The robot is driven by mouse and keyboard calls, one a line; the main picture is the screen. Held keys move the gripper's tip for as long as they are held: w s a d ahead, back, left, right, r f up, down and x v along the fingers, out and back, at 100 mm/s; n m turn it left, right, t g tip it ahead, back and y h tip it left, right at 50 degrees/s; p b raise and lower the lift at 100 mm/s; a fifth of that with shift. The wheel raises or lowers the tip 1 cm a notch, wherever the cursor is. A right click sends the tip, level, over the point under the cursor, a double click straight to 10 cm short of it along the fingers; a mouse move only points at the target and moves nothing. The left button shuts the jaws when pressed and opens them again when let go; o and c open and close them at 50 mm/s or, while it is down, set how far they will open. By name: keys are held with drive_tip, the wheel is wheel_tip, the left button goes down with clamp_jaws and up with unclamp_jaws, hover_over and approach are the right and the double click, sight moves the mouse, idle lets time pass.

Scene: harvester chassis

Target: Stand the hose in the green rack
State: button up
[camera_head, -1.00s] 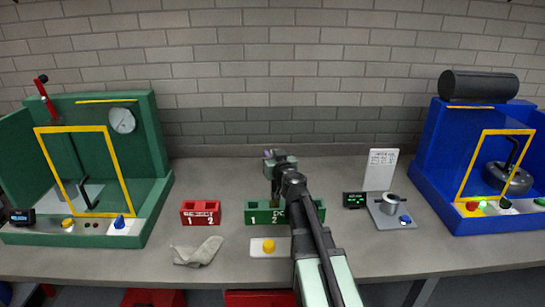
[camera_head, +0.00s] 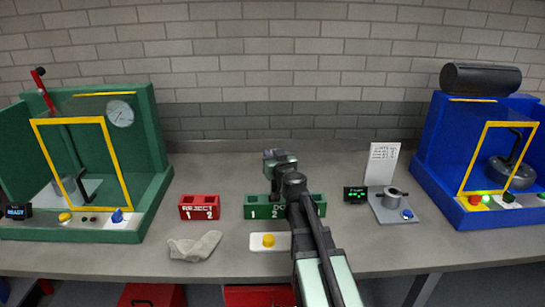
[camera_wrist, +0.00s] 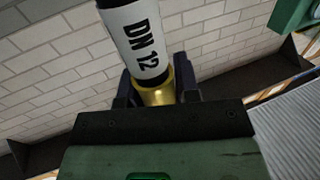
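The hose (camera_wrist: 135,40) shows in the wrist view with a white sleeve marked "DN 12", black above it and a brass fitting (camera_wrist: 158,94) at its lower end in the picture. My gripper (camera_wrist: 158,82) has its dark fingers on both sides of the brass fitting and is shut on it. The hose's other end is out of the wrist view. The green rack (camera_head: 257,207) stands on the bench at the centre of the head view, numbered 1 and 2 at its left. My arm hides its middle. My gripper is above and behind the rack; the hose is hard to make out there.
A red reject rack (camera_head: 199,207) is left of the green rack. A yellow button (camera_head: 268,240) and a grey cloth (camera_head: 194,246) lie in front. A grey fixture (camera_head: 394,206) and sign (camera_head: 381,163) are to the right. Green (camera_head: 148,150) and blue (camera_head: 433,150) stations flank the bench.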

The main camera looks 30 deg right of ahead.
drive_tip(key=o, duration=0.5)
drive_tip(key=s, duration=0.7)
drive_tip(key=s+a, duration=0.1)
drive_tip(key=s, duration=0.2)
drive_tip(key=shift+s+a, duration=0.1)
drive_tip(key=shift+s, duration=0.3)
